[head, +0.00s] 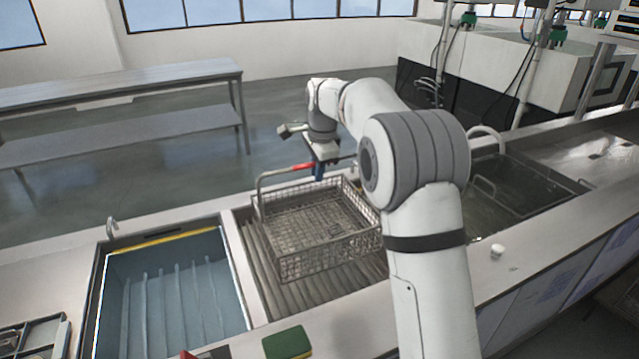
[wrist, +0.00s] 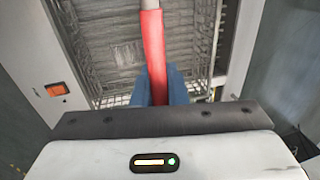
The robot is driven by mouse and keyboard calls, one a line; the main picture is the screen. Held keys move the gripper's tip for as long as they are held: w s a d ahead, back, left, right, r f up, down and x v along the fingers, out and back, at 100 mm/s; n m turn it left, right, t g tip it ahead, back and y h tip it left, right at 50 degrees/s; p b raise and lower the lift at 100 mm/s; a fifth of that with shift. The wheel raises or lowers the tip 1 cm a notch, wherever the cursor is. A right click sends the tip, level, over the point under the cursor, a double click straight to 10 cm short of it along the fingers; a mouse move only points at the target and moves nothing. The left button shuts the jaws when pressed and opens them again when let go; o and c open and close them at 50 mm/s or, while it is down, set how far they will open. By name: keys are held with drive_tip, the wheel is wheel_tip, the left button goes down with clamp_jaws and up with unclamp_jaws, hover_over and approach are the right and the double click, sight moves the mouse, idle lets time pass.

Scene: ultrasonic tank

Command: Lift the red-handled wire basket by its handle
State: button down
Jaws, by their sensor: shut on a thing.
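The wire basket (head: 318,262) is a grey mesh box with a raised bar handle that has a red grip (head: 290,169). It is over the ribbed drain section of the counter, between two basins; whether it touches the ribs I cannot tell. My gripper (head: 319,170) is at the right end of the red grip. In the wrist view, the blue fingers of my gripper (wrist: 160,88) are shut on the red grip (wrist: 153,50), one on each side. The basket mesh (wrist: 92,60) shows beneath. My arm hides the basket's right corner in the head view.
A basin with blue-grey water (head: 170,295) lies left of the basket. A darker tank (head: 515,195) lies to the right behind my arm. A green and yellow sponge (head: 287,343) and a white knob (head: 497,251) are on the front rim. A steel table (head: 120,80) stands behind.

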drive_tip(key=shift+r+p, duration=4.2)
drive_tip(key=shift+r, duration=0.95)
drive_tip(key=shift+f, duration=0.1)
